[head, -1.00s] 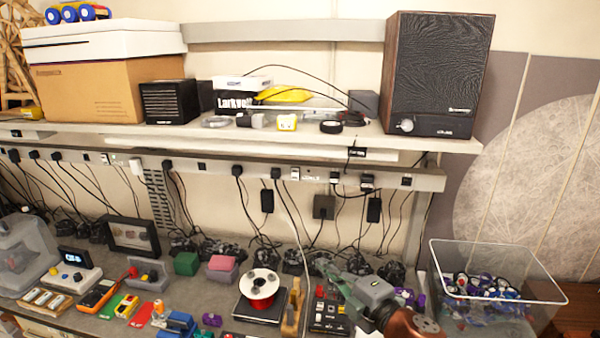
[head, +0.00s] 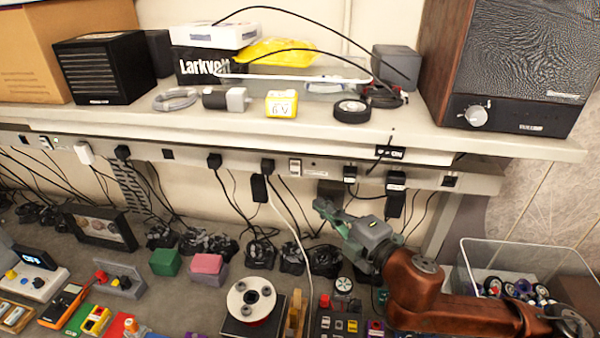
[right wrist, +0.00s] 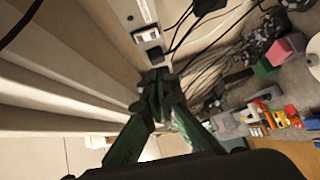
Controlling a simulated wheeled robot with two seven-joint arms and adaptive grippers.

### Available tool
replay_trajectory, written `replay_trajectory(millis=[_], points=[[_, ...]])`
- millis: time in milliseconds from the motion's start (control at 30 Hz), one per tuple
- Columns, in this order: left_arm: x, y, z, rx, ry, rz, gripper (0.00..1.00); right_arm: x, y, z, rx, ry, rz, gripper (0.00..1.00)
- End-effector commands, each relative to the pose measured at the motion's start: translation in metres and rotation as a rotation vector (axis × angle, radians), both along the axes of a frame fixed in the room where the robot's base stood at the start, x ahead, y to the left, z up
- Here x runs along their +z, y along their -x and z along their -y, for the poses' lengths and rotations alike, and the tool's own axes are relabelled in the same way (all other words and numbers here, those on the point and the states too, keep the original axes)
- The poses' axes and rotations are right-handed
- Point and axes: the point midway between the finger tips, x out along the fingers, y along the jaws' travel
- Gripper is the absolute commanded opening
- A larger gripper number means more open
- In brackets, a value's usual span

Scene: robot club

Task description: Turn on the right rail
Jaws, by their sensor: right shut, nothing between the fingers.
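The right rail (head: 325,168) is a grey power strip under the shelf edge, with several black plugs and cables in it. A small light switch (head: 295,168) sits on its front. In the right wrist view, a white switch (right wrist: 147,36) and dark fittings lie on the rail just beyond the fingertips. I cannot tell its on or off position. My right gripper (head: 322,206) is shut and empty, its green fingers a little below and right of the switch in the head view. The fingertips (right wrist: 158,82) meet close to the rail; contact is unclear. My left gripper is not in view.
Cables hang from the rail around my right gripper, including a pale one (head: 290,225). Below are controllers, a white spool (head: 251,298) and small parts on the bench. A clear bin (head: 520,245) stands right. The shelf (head: 230,122) overhangs the rail.

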Motion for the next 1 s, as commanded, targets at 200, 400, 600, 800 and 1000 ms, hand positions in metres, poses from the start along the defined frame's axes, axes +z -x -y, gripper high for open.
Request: replay_trajectory(millis=[200, 400, 600, 800, 1000], points=[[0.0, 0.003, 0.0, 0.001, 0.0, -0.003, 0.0, 0.0, -0.001, -0.003, 0.005, -0.001, 0.0, 0.0], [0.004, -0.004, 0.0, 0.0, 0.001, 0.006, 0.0, 0.0, -0.01, -0.01, 0.006, -0.002, 0.0, 0.0], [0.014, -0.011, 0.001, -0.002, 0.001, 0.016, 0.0, -0.001, -0.039, -0.03, 0.006, -0.002, -0.001, 0.0], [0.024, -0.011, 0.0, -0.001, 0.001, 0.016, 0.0, -0.005, -0.073, -0.052, 0.004, -0.002, -0.001, 0.0], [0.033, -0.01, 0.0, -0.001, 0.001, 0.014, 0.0, -0.009, -0.104, -0.053, 0.0, 0.001, -0.001, 0.0]])
